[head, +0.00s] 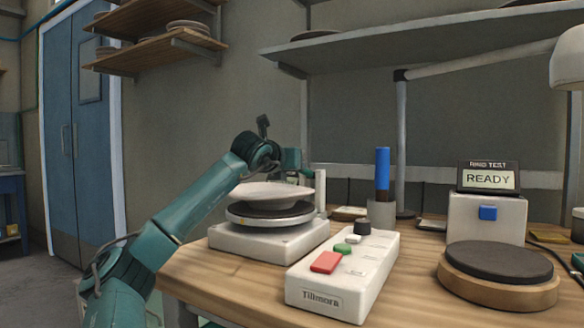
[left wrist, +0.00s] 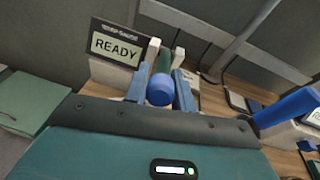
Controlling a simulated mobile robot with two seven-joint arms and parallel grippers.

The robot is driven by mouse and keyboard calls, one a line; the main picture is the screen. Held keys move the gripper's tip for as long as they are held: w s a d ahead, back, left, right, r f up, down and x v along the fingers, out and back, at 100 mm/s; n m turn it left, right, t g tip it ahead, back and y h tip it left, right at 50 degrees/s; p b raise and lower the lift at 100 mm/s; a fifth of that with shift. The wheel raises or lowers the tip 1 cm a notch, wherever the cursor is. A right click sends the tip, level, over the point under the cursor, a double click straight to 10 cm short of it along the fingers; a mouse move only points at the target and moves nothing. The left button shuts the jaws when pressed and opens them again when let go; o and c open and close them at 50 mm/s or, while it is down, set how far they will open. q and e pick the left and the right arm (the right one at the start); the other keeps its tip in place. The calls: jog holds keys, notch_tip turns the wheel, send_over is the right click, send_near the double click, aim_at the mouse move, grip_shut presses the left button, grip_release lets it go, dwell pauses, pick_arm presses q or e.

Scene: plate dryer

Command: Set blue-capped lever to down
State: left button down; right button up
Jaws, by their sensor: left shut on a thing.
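In the left wrist view, my left gripper (left wrist: 161,94) is shut on the blue-capped lever (left wrist: 160,88). The round blue cap sits between its two fingers, with a dark green shaft behind it and pale posts at either side. In the head view, my left gripper (head: 293,162) is above the back of the white plate dryer (head: 268,240); the held lever is hidden there. I cannot tell whether the lever is up or down. A pale plate (head: 270,192) is over the dryer's dark round top. My right gripper is not in view.
A READY display (left wrist: 118,45) stands beside the held lever; another READY display (head: 488,178) is at the right. An upright blue rod (head: 382,168) stands right of the dryer. A white button box (head: 342,270) and a dark round pad (head: 498,262) are on the front table.

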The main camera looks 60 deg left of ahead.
pick_arm(q)
jog(key=shift+a+f, duration=0.1)
jog(key=shift+f, duration=0.2)
dwell(0.6)
jog(key=c, duration=1.5)
grip_release()
jog(key=o, duration=0.3)
jog(key=shift+r, duration=0.1)
jog(key=shift+s, duration=0.1)
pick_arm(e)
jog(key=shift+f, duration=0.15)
pick_arm(q)
jog(key=shift+s+d+b, duration=0.2)
jog(key=shift+s+b, duration=0.1)
jog(key=b+v, duration=0.3)
jog(key=v, duration=0.8)
jog(key=shift+d+r, duration=0.1)
jog(key=shift+r, duration=0.15)
jog(key=shift+s+d+r, duration=0.1)
jog(key=shift+s+d, duration=0.25)
jog(key=shift+s, duration=0.1)
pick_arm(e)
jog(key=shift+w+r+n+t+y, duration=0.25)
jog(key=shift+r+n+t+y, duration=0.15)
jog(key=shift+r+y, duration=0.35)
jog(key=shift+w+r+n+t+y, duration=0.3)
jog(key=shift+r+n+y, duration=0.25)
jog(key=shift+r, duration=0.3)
